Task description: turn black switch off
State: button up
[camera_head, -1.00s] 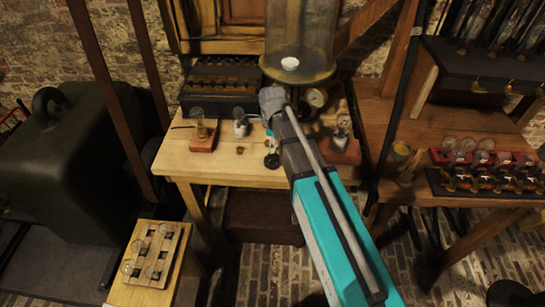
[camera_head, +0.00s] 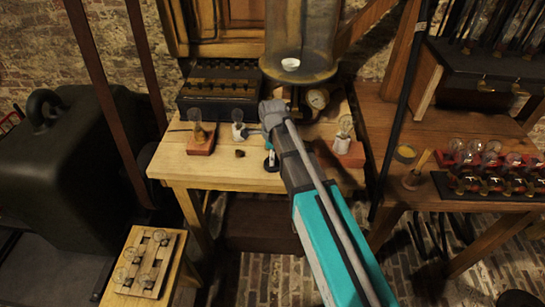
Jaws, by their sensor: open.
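My arm reaches in from the lower right to the wooden table (camera_head: 222,170). My gripper (camera_head: 269,142) points down over the table's front half, mostly hidden behind my own wrist. Its jaws are open and hold nothing that I can see. A small dark upright piece with a round base (camera_head: 271,163) stands just below it in the picture, close to the front edge. It looks like the black switch, but its lever position is too small to tell. Whether my gripper touches it cannot be told. A small dark knob (camera_head: 240,153) lies to its left.
Bulbs on a red-brown block (camera_head: 201,140), a white socket (camera_head: 238,131) and another block (camera_head: 347,153) stand around my gripper. A glass bell jar (camera_head: 300,40) and pressure gauge (camera_head: 317,99) are behind. A black battery box (camera_head: 217,105) sits at back left.

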grip_shut()
dwell(0.3)
jog(key=shift+n, duration=0.4)
jog(key=n, duration=0.7)
jog(key=shift+n, duration=0.4)
jog(key=n, duration=0.4)
jog(key=shift+n, duration=0.3)
jog(key=n, duration=0.4)
jog(key=shift+n, duration=0.4)
